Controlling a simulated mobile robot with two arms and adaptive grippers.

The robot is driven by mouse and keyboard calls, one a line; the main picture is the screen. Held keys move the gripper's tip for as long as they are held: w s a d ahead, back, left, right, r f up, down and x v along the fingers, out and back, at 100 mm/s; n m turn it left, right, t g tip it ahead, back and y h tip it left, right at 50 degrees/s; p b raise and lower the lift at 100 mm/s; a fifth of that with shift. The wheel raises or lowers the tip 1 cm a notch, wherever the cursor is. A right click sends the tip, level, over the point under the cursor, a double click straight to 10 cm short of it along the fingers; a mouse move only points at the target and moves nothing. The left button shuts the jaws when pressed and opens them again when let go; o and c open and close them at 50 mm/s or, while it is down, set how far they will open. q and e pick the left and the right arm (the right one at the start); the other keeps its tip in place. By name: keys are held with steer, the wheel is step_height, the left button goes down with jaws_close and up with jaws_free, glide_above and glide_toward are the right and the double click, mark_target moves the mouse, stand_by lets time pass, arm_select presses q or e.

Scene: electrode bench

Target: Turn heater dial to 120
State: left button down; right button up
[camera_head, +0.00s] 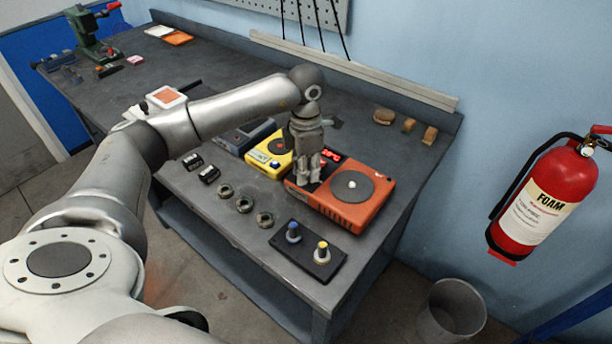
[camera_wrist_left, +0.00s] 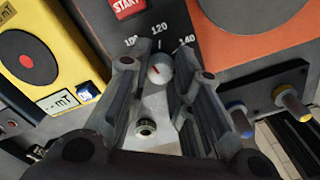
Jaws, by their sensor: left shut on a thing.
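The heater is an orange unit (camera_head: 357,207) with a dark control panel beside its round plate (camera_head: 351,186). In the left wrist view the dark panel shows a red START label (camera_wrist_left: 127,6) and the numbers 100, 120 and 140. My left gripper (camera_head: 308,179) points down over the panel. In the left wrist view its fingers (camera_wrist_left: 158,85) are shut on the dial, one on each side. The dial is hidden in the head view.
A yellow unit (camera_head: 258,157) stands close left of the heater. A black plate (camera_head: 306,254) with a blue and a yellow knob lies in front. Several ring-shaped parts (camera_head: 244,205) lie on the bench. A fire extinguisher (camera_head: 545,200) hangs on the right wall.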

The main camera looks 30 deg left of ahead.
arm_select(q)
steer(key=m+b, duration=0.2)
steer(key=m, duration=0.1)
steer(key=shift+f, duration=0.1)
steer(key=shift+m+b, duration=0.7)
steer(key=shift+m, duration=0.8)
steer(key=c, duration=1.3)
jaws_free()
steer(key=shift+o, duration=0.2)
step_height(320, 180, up, 12)
